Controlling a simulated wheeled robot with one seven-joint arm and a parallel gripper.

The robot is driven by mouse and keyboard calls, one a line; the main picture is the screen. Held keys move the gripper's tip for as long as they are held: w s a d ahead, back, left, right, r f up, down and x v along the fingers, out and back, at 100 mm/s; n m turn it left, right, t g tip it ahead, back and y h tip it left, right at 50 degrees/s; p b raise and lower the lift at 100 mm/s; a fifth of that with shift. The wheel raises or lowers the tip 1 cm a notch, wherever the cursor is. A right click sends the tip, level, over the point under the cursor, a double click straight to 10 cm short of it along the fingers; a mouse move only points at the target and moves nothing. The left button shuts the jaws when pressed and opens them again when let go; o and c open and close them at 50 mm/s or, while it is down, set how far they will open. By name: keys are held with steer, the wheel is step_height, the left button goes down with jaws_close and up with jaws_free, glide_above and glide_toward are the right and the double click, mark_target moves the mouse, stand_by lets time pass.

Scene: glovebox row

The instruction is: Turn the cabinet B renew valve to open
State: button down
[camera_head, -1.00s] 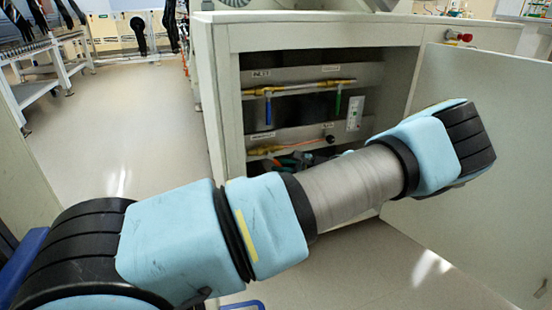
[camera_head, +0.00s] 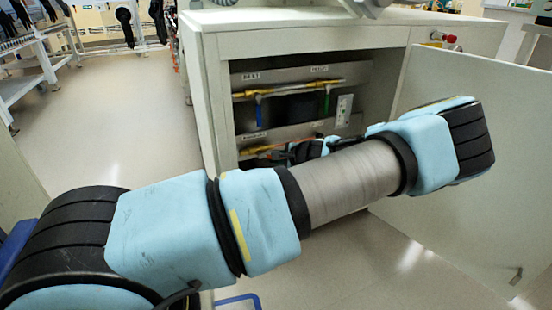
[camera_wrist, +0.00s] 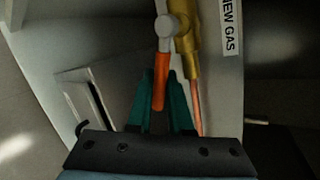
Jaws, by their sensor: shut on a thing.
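The renew valve shows in the wrist view as a brass body (camera_wrist: 188,50) with a grey pivot and an orange lever handle (camera_wrist: 159,66). The handle points along my gripper's reach. My gripper (camera_wrist: 161,88) has its teal fingers on either side of the handle and is shut on it. A label (camera_wrist: 229,25) beside the valve reads "NEW GAS", its start cut off. In the head view the lower valve row (camera_head: 258,150) is inside the open cabinet (camera_head: 303,33), and my forearm and wrist hide much of it, including the fingers.
An upper brass line (camera_head: 300,87) carries a blue lever (camera_head: 258,116) and a green lever (camera_head: 327,103). The open cabinet door (camera_head: 465,120) stands to the right of my arm. Floor (camera_head: 120,130) at left is clear.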

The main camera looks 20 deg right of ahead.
steer(key=c, duration=0.8)
jaws_free()
steer(key=shift+c, duration=0.2)
steer(key=shift+f, duration=0.1)
